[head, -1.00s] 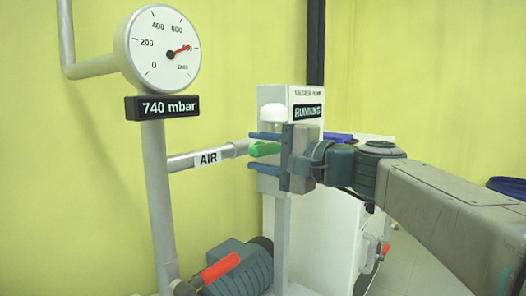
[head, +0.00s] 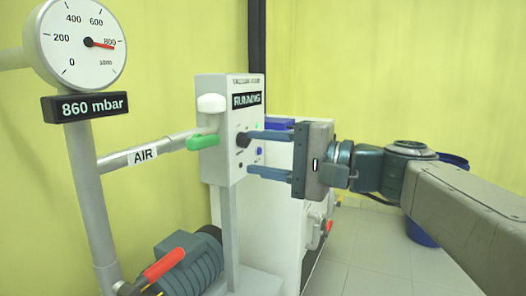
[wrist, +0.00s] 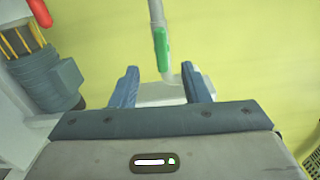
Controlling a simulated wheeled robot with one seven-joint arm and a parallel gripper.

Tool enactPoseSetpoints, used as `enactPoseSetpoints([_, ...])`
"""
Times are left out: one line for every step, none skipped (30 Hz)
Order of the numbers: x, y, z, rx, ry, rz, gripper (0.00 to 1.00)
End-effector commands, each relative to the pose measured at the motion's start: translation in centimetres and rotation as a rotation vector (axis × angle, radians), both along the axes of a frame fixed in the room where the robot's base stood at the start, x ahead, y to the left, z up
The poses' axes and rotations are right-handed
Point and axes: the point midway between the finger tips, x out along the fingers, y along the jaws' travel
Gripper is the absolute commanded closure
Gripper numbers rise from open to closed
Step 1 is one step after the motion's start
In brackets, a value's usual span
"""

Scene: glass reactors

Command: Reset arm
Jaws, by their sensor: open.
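My gripper (head: 270,155) is open and empty in the head view, its two blue fingers pointing left. They overlap the front of the white pump controller (head: 215,160) in the picture; I cannot tell whether they touch it. The green handle (head: 202,142) on the AIR pipe is to the left of the fingertips, clear of them. In the wrist view my gripper (wrist: 167,88) has its blue fingers spread, and the green handle (wrist: 161,48) shows beyond the gap between them.
A round gauge (head: 82,42) stands at left above a display (head: 88,107) reading 860 mbar. The controller's screen (head: 247,98) reads RUNNING. A pump motor with a red handle (head: 164,264) sits below. A blue bin (head: 421,231) stands behind my arm. Floor is clear at right.

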Motion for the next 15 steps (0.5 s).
enactPoseSetpoints([0.0,0.0,0.0,0.000,0.000,0.000,0.58])
enactPoseSetpoints([0.0,0.0,0.0,-0.001,0.000,0.000,0.58])
enactPoseSetpoints([0.0,0.0,0.1,-0.004,0.001,-0.001,0.58])
enactPoseSetpoints([0.0,0.0,0.1,-0.009,0.003,-0.001,0.58])
enactPoseSetpoints([0.0,0.0,0.1,-0.019,0.005,-0.002,0.58])
enactPoseSetpoints([-0.1,0.0,0.2,-0.036,0.010,-0.003,0.58])
enactPoseSetpoints([-0.1,0.0,0.2,-0.055,0.014,-0.006,0.58])
enactPoseSetpoints([-0.2,0.0,0.1,-0.077,0.020,-0.008,0.58])
enactPoseSetpoints([-0.3,-0.1,0.0,-0.114,0.029,-0.013,0.58])
enactPoseSetpoints([-0.4,-0.2,-0.1,-0.146,0.036,-0.016,0.58])
enactPoseSetpoints([-0.6,-0.3,-0.3,-0.180,0.043,-0.018,0.58])
enactPoseSetpoints([-0.8,-0.5,-0.6,-0.229,0.053,-0.021,0.58])
enactPoseSetpoints([-1.0,-0.7,-0.8,-0.267,0.061,-0.024,0.58])
enactPoseSetpoints([-1.1,-0.9,-1.2,-0.306,0.068,-0.025,0.58])
enactPoseSetpoints([-1.4,-1.2,-1.6,-0.355,0.077,-0.027,0.58])
